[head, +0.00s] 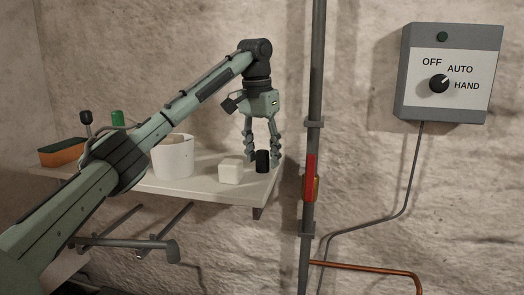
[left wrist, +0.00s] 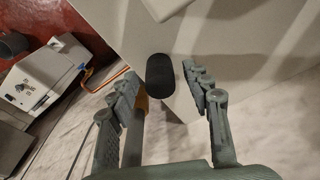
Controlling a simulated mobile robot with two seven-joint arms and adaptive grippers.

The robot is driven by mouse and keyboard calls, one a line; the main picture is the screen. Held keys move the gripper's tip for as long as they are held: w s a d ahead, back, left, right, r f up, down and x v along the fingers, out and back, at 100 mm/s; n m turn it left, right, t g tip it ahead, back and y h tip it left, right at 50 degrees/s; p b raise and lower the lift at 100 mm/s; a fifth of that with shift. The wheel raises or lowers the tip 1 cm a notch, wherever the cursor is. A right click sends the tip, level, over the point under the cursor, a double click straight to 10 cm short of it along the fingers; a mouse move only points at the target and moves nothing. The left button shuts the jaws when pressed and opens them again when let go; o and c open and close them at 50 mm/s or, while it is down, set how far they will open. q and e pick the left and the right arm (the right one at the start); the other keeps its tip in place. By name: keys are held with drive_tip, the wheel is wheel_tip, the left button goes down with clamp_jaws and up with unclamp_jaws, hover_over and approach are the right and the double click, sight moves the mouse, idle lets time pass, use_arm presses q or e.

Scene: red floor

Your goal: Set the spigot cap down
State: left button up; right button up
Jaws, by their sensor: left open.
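The spigot cap appears to be the small black cylinder (head: 262,162) standing upright on the white shelf (head: 226,191), near its right end. My left gripper (head: 264,155) points down over it with its fingers spread, one on each side. In the left wrist view the black cylinder (left wrist: 160,75) shows between the two open fingers, with a gap visible on the right side. Whether the left finger touches it I cannot tell. My right gripper is in neither view.
A white block (head: 231,171) sits just left of the cylinder, and a white tub (head: 172,157) further left. An orange-and-green sponge (head: 62,152) lies at the shelf's left.

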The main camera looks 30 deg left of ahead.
sight(259, 154)
use_arm(q)
wheel_tip(259, 154, up, 12)
drive_tip(key=s, duration=0.1)
drive_tip(key=shift+s, duration=0.25)
